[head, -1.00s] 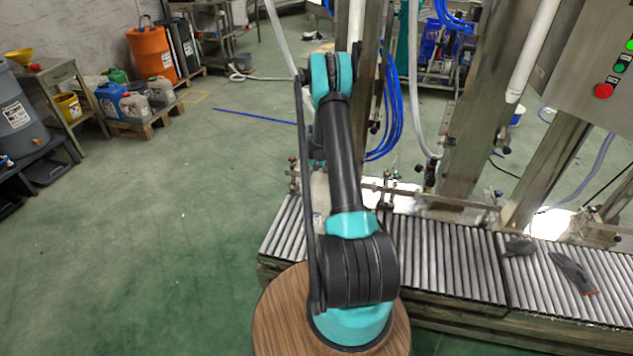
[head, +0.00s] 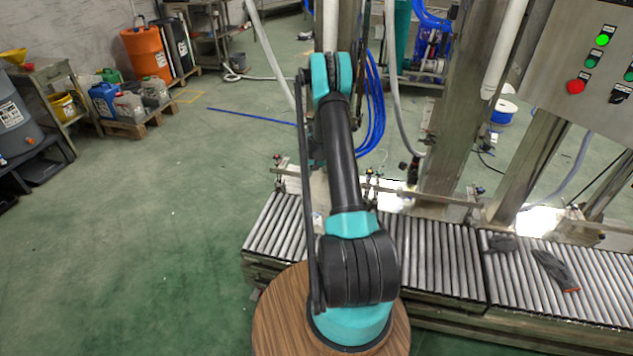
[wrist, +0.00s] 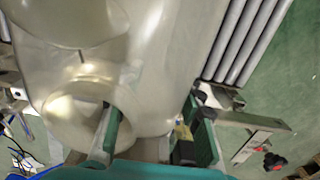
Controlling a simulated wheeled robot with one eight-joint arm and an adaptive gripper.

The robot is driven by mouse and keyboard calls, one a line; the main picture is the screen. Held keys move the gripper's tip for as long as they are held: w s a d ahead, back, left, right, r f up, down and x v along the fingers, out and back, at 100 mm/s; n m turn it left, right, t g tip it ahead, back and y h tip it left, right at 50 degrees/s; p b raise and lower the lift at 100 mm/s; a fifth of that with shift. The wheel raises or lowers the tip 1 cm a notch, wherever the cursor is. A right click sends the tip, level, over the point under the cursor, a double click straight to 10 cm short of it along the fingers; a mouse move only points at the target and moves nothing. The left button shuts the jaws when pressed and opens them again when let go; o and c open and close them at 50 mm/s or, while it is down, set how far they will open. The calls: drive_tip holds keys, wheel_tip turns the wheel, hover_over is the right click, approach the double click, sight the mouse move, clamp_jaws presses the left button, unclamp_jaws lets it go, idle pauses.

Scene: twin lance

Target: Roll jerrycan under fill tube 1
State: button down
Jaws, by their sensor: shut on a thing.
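The jerrycan (wrist: 165,60) is a pale, translucent body that fills much of the wrist view. My gripper (wrist: 155,130) is shut on it, with one green-padded finger over its pale surface and the other at its right side. In the head view my arm hides the gripper and most of the jerrycan; a pale patch (head: 319,190) beside the arm may be part of it. White fill tubes hang over the line, one at upper left (head: 330,25) and one at right (head: 505,50). I cannot read which is tube 1.
The roller conveyor (head: 440,255) runs across, with rails and clamps along its back. Dark gloves (head: 555,270) lie on its right part. A steel post (head: 455,110) and control box (head: 595,65) stand behind it. The green floor at left is open.

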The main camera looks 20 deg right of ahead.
idle(0.4)
drive_tip(key=c, duration=0.9)
unclamp_jaws()
wheel_tip(320, 180, up, 12)
drive_tip(key=shift+r, duration=0.1)
drive_tip(key=s+a+r+n+t, duration=0.1)
drive_tip(key=s+a+r+n, duration=0.1)
drive_tip(key=s+a+r, duration=0.45)
drive_tip(key=s+a+r+n+t, duration=0.1)
drive_tip(key=s+a+r, duration=0.2)
drive_tip(key=s+r, duration=0.65)
drive_tip(key=s+a+n+t, duration=0.1)
drive_tip(key=s+a+n, duration=0.1)
drive_tip(key=s, duration=1)
drive_tip(key=s+a+n+t, duration=0.1)
drive_tip(key=s+a, duration=0.3)
drive_tip(key=s, duration=0.7)
drive_tip(key=shift+s+a+f+n, duration=0.15)
drive_tip(key=shift+s+f+n, duration=0.15)
drive_tip(key=shift+s+n, duration=0.1)
